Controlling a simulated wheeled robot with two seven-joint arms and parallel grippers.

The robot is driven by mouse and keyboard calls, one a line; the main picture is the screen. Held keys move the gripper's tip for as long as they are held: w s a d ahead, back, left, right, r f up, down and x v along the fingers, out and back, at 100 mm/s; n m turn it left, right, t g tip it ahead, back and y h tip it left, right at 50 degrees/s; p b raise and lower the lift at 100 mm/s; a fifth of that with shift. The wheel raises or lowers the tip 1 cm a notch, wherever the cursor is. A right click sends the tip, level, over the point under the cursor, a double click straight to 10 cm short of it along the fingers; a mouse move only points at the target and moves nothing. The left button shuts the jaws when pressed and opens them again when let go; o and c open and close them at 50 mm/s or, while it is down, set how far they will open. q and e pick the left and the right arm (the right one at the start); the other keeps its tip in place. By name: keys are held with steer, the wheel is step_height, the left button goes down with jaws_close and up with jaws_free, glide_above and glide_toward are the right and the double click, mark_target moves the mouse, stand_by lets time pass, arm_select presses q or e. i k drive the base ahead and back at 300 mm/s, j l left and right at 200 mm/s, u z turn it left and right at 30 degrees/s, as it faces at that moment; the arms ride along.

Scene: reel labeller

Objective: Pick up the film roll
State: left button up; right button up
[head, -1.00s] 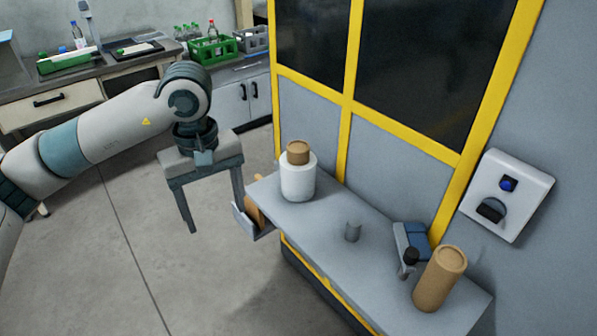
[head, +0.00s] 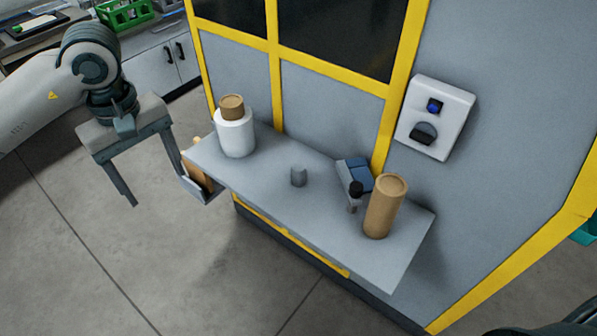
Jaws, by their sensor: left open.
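The film roll (head: 236,135) is a white roll around a brown core that sticks out of its top. It stands upright at the left end of the grey shelf (head: 290,215). My left gripper (head: 157,188) is open and empty, its two fingers pointing down. It hangs to the left of the shelf, apart from the roll. My right gripper does not show.
A bare brown tube (head: 384,208) stands at the shelf's right end, beside a blue device (head: 356,175) with a black knob. A holder (head: 197,188) with brown pieces hangs at the left end. A yellow-framed machine stands behind.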

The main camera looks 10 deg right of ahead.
mark_target(234, 121)
steer(key=i+l+z, duration=0.1)
steer(key=i+z, duration=0.6)
